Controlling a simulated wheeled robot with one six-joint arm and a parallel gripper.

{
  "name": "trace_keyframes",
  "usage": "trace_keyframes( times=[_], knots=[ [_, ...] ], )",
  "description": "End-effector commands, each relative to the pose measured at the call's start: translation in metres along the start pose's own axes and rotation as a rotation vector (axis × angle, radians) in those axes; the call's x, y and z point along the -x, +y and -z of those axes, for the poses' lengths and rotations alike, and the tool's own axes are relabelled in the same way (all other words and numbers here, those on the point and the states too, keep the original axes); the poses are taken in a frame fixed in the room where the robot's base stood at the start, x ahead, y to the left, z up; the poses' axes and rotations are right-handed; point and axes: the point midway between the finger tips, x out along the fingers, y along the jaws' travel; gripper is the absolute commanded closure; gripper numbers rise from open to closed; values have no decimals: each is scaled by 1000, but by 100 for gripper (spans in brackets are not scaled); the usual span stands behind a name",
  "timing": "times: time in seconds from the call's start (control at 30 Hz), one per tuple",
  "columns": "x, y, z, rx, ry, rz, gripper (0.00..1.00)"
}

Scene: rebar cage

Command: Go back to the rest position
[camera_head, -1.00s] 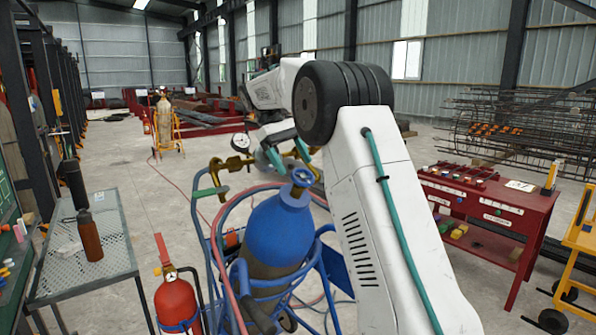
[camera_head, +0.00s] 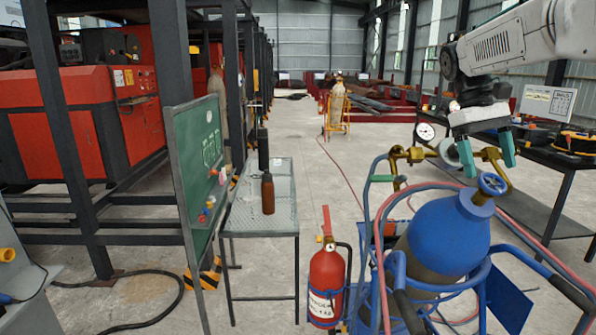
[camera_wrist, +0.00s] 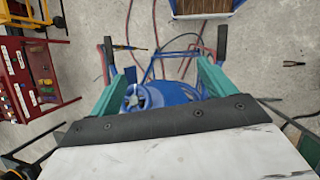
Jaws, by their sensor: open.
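My gripper (camera_head: 488,155) hangs on the right in the head view, with its two teal fingers apart and nothing seen held between them. It is above and behind the blue-topped gas cylinder (camera_head: 447,232), near its blue valve wheel (camera_head: 493,184). A brass regulator with a round gauge (camera_head: 425,131) shows close beside and behind the fingers; whether they touch cannot be told. In the wrist view the teal fingers (camera_wrist: 161,84) are spread, and the valve wheel (camera_wrist: 137,97) and cylinder show beyond them, partly hidden by my gripper body.
A blue cart frame (camera_head: 366,240) and red hoses surround the cylinder. A red extinguisher (camera_head: 326,285), a mesh table (camera_head: 245,215) with a brown bottle (camera_head: 268,193) and a green board (camera_head: 198,165) stand left. A dark workbench (camera_head: 565,155) is right.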

Motion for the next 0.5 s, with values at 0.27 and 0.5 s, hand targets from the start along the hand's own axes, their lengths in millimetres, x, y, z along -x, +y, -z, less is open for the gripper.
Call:
trace_keyframes(
  times=[0.27,0.5],
  knots=[
    [-39,-75,-88,-47,194,22,18],
    [-106,-134,-148,-103,355,70,18]
  ],
)
